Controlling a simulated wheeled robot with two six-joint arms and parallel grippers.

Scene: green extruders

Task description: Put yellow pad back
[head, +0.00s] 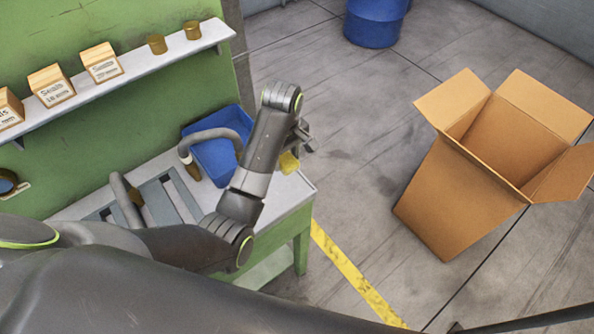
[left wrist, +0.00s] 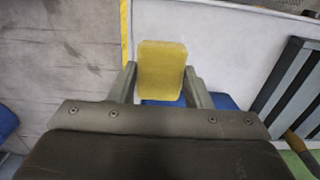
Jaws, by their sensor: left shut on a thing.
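The yellow pad (head: 289,162) is held by my left gripper (head: 301,138) above the right end of the workbench. In the left wrist view the pad (left wrist: 162,65) sits upright between the two fingers of the left gripper (left wrist: 160,88), which are shut on it. In the head view my arm partly hides the pad. My right gripper is not in view.
A blue bin (head: 215,155) stands on the grey workbench top (head: 297,190), left of the gripper. A shelf (head: 130,75) with small boxes runs along the green wall. An open cardboard box (head: 450,200) and a blue barrel (head: 373,28) stand on the floor.

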